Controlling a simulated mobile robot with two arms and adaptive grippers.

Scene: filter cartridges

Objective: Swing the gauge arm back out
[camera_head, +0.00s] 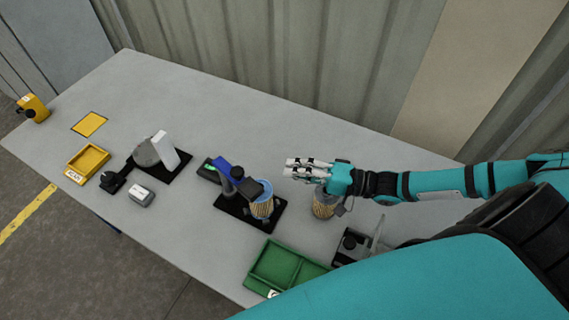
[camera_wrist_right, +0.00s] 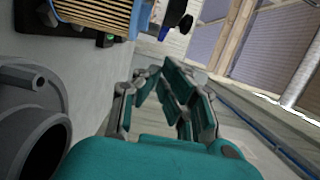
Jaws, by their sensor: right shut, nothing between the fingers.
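The gauge stand has a black base plate (camera_head: 232,207), a dark post and a blue arm (camera_head: 222,164) with a dark head. A pleated tan filter cartridge (camera_head: 262,208) with a blue top stands on the plate. The arm's exact angle over the cartridge is hard to tell. The cartridge also shows at the top of the right wrist view (camera_wrist_right: 95,10), with a small blue part (camera_wrist_right: 174,12) beyond it. My right gripper (camera_head: 288,168) is shut and empty, just right of and behind the gauge, apart from it. My left gripper is not in view.
Another pleated cartridge (camera_head: 324,209) stands under my right wrist. A green tray (camera_head: 275,265) and a black fixture (camera_head: 350,246) are at the front right. A grey-and-white device (camera_head: 150,152), a small grey box (camera_head: 141,195) and a yellow tray (camera_head: 88,160) stand left. The table's back is clear.

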